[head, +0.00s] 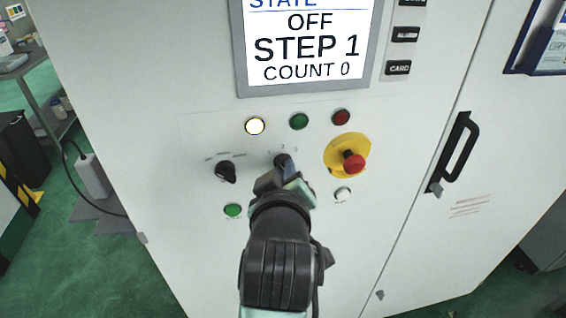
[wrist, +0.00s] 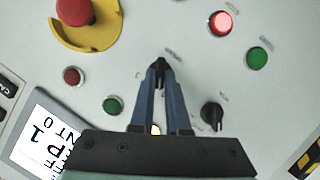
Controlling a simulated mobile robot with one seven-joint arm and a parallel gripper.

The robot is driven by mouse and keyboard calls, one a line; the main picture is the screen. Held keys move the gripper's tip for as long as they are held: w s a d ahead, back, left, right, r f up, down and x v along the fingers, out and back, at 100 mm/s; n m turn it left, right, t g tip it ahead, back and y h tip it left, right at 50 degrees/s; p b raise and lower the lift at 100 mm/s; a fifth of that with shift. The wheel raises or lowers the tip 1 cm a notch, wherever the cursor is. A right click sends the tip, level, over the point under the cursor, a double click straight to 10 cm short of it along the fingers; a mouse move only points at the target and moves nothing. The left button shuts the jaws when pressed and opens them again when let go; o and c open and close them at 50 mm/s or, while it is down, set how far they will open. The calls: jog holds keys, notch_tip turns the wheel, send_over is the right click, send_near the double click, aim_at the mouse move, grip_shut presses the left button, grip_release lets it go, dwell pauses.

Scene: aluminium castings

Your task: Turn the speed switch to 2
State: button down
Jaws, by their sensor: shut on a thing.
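Two black rotary switches are on the pale cabinet panel (head: 160,110). The right one (head: 282,158) is at my gripper (head: 283,172), partly hidden by it; the left one (head: 226,172) is clear of it. In the wrist view, turned about upside down, my gripper (wrist: 159,72) has its fingertips closed on the sides of the gripped switch (wrist: 158,63). The other switch (wrist: 212,115) stands apart. The small labels and numbers are too blurred to read, so I cannot tell from them which is the speed switch or its setting.
A screen (head: 306,45) reads OFF, STEP 1, COUNT 0. Near the switches are a lit white lamp (head: 255,126), a red emergency stop (head: 353,163) on a yellow plate, and a lit red button (wrist: 221,23). A door handle (head: 455,152) stands out at the right.

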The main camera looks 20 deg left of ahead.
jog(key=shift+w+d+r+m+g+y+p, duration=0.15)
jog(key=shift+m+g+y+p, duration=0.4)
jog(key=shift+m+p, duration=0.5)
jog(key=shift+w+d+f+m+g+y+p, duration=0.1)
jog(key=shift+m+g+y+p, duration=0.4)
jog(key=shift+m+p, duration=0.55)
jog(key=c, duration=0.9)
grip_release()
jog(key=shift+s+y, duration=0.1)
jog(key=shift+y, duration=0.15)
jog(key=b+v, duration=0.2)
jog(key=v, duration=1.1)
